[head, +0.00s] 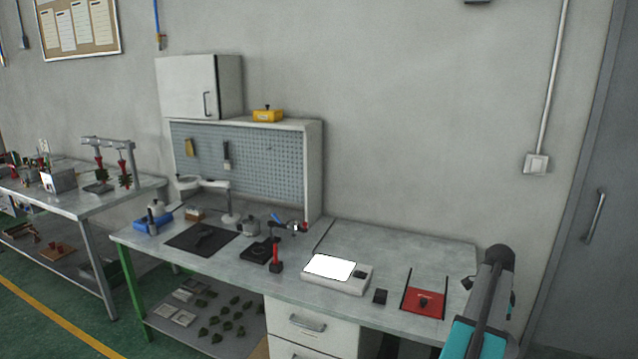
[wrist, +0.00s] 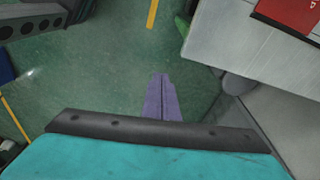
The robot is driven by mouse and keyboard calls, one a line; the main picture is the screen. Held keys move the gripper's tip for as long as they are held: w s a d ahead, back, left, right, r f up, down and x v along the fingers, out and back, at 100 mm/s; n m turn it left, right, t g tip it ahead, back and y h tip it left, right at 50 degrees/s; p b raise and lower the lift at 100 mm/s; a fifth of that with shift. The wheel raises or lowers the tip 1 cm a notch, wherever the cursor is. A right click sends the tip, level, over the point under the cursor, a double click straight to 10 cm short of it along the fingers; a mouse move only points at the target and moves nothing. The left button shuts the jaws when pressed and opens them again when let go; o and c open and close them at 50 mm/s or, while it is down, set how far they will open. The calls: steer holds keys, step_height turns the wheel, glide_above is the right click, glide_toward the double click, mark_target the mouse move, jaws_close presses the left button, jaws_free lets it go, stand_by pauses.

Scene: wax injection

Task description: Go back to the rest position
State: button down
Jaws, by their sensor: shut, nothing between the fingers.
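My gripper (wrist: 161,80) shows in the wrist view as two purple fingers side by side, closed together with nothing between them. It points down over the green floor (wrist: 110,60), clear of the bench. In the head view my arm stands at the lower right, by the right end of the workbench; the gripper itself is not visible there.
The workbench (head: 410,240) carries a white-topped device (head: 330,267), a red plate (head: 424,302), a black mat (head: 187,238) and small tools. Its edge (wrist: 200,50) is right of my gripper in the wrist view. A second table (head: 90,207) stands at left.

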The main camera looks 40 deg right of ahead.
steer(key=w+a+f+n, duration=0.2)
steer(key=w+a+f, duration=0.35)
steer(key=w, duration=0.55)
steer(key=w+a+f+n+g+y+b, duration=0.1)
steer(key=w+a+f+n, duration=0.1)
steer(key=w+a+f, duration=0.55)
steer(key=w+a+f+n, duration=0.3)
steer(key=w+a+f, duration=0.15)
steer(key=a, duration=0.65)
steer(key=w+a+f+n+g+y+b, duration=0.1)
steer(key=w+a+f+n, duration=0.1)
steer(key=w+a+f, duration=0.65)
steer(key=s+a+f+n+g, duration=0.1)
steer(key=s+a+f+n, duration=0.15)
steer(key=a, duration=0.55)
steer(key=s+a+f+n+b, duration=0.15)
steer(key=a+f, duration=0.25)
steer(key=a, duration=0.4)
steer(key=s+a+f+n+g+p, duration=0.1)
steer(key=s+a+f+n, duration=0.2)
steer(key=a, duration=0.5)
steer(key=s+a+f+n, duration=0.3)
steer(key=s+a+n, duration=0.3)
steer(key=n, duration=0.1)
steer(key=s+a+f+n+h+b, duration=0.1)
steer(key=s+a+f+n, duration=0.2)
steer(key=s+a+n, duration=0.3)
steer(key=shift+s+a+f+n, duration=0.3)
steer(key=shift+a+f+n, duration=0.1)
steer(key=shift+a, duration=0.3)
